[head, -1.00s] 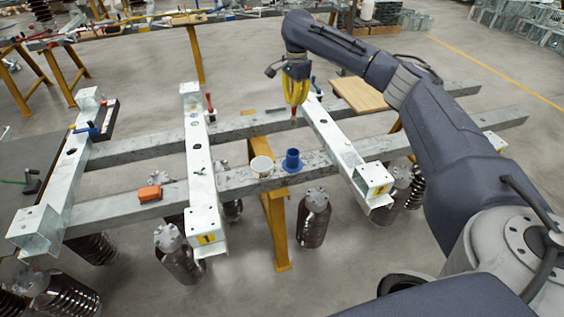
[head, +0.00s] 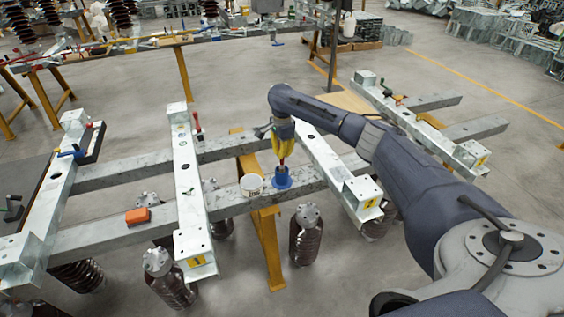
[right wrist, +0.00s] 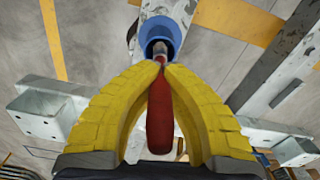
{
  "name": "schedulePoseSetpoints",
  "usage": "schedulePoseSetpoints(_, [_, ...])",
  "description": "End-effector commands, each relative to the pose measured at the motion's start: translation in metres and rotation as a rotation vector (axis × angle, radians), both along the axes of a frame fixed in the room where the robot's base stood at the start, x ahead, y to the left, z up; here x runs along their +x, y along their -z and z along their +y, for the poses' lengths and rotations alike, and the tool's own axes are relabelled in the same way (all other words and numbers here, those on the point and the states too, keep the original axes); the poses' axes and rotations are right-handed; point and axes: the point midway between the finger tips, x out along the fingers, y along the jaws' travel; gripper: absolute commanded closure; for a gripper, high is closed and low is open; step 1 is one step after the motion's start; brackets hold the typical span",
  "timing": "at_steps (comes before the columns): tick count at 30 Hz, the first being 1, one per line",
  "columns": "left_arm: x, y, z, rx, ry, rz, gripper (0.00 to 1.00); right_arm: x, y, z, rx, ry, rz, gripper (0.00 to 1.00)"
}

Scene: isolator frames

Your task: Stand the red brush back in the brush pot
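My right gripper (head: 282,157) has yellow fingers and is shut on the red brush (right wrist: 160,115). In the right wrist view the brush lies between the fingers, and its far end is at the mouth of the blue brush pot (right wrist: 163,28). In the head view the blue pot (head: 282,179) stands on the grey beam, directly below the gripper, with the brush pointing down at it. I cannot tell how deep the brush tip is inside the pot. My left gripper is not in view.
A white tub (head: 251,185) stands on the beam just left of the pot. An orange block (head: 138,216) lies further left. White cross frames (head: 186,185) rise on both sides of the pot. Dark ribbed insulators (head: 306,236) stand below the beams.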

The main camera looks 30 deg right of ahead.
Motion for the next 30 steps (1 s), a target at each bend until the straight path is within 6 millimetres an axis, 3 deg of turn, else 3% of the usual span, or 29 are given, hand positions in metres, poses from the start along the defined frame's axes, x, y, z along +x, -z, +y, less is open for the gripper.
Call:
schedulePoseSetpoints(5, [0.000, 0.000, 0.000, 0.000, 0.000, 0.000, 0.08, 0.000, 0.008, 0.000, 0.000, 0.001, 0.001, 1.00])
schedulePoseSetpoints(14, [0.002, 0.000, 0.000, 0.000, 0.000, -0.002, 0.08, 0.000, 0.042, 0.000, 0.001, 0.001, 0.001, 1.00])
schedulePoseSetpoints(27, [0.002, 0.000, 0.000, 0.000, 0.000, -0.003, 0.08, 0.000, 0.047, 0.000, 0.000, 0.001, 0.000, 1.00])
schedulePoseSetpoints(30, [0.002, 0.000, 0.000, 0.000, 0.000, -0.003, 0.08, 0.000, 0.046, 0.000, 0.000, 0.000, 0.000, 0.87])
